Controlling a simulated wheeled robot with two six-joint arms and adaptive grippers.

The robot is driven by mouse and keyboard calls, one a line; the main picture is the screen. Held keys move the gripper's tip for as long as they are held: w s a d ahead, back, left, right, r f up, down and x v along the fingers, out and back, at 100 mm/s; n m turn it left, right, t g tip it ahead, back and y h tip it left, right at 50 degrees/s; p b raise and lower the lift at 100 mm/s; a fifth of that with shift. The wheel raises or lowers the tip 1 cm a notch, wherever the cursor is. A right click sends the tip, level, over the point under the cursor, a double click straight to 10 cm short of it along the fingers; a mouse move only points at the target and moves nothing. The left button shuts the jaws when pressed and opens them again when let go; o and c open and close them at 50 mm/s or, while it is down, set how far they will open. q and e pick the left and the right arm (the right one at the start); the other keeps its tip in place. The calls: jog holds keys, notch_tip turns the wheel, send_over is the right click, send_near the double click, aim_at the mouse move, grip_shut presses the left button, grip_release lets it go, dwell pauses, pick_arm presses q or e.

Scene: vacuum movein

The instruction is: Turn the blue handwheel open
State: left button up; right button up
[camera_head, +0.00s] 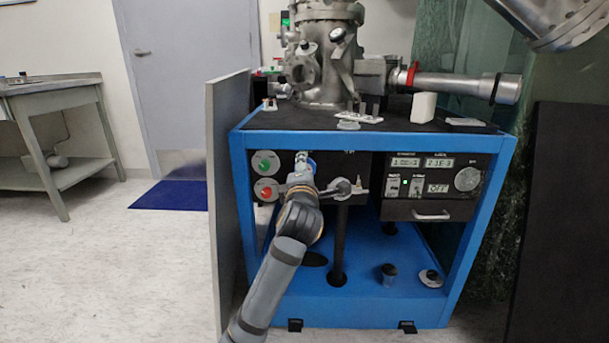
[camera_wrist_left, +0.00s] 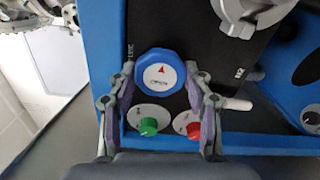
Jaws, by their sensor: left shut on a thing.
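The blue handwheel (camera_wrist_left: 160,72) is a round blue knob with a white face, lettering and a red arrow. It sits on the black front panel. My left gripper (camera_wrist_left: 160,80) is shut on it, with one finger on each side of its rim. In the head view my left gripper (camera_head: 302,172) reaches the upper left of the panel, and only a bit of the blue handwheel (camera_head: 302,156) shows past it. My right gripper is not in view.
A green knob (camera_head: 264,164) and a red knob (camera_head: 266,191) sit close left of the handwheel. A grey valve fitting (camera_head: 345,187) juts out on its right. The blue frame (camera_head: 370,137) carries a steel chamber (camera_head: 323,60). A grey panel (camera_head: 229,190) stands at its left side.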

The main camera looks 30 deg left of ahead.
pick_arm(q)
jog(key=shift+f, duration=0.1)
dwell(0.3)
jog(key=o, duration=1.2)
jog(key=shift+c, duration=0.2)
jog(key=shift+d, duration=0.1)
jog(key=v, duration=0.7)
jog(key=shift+s, duration=0.2)
jog(key=shift+d, duration=0.1)
